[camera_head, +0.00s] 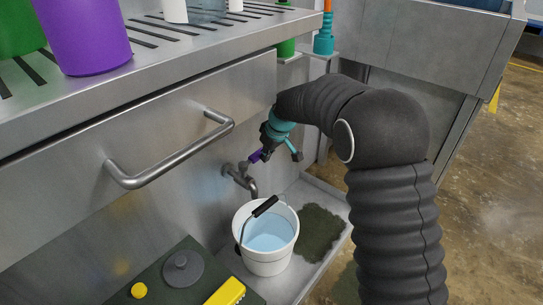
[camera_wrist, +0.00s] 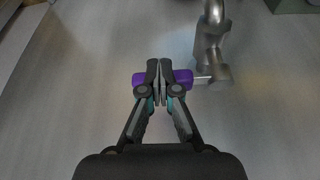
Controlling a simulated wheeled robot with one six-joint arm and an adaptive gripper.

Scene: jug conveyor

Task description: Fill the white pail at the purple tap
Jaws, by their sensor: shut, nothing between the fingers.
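The white pail (camera_head: 266,262) stands upright under the metal tap spout (camera_head: 252,188), holding pale blue water (camera_head: 270,231) below its rim. Its black-gripped handle (camera_head: 264,206) lies over the rim. The tap's purple lever (camera_head: 255,157) is on the steel wall above; in the wrist view the purple lever (camera_wrist: 183,78) shows on both sides of my fingers. My gripper (camera_wrist: 157,72) is shut and empty, its fingertips in front of the lever's middle; I cannot tell whether they touch. My gripper (camera_head: 270,140) is above the pail in the head view. I cannot make out a stream of water.
A steel bar handle (camera_head: 172,160) juts out left of the tap. A dark green board (camera_head: 160,280) with a grey knob is at front left. A dark mat (camera_head: 321,234) lies right of the pail. A purple jug (camera_head: 86,35) stands on the slotted shelf above.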

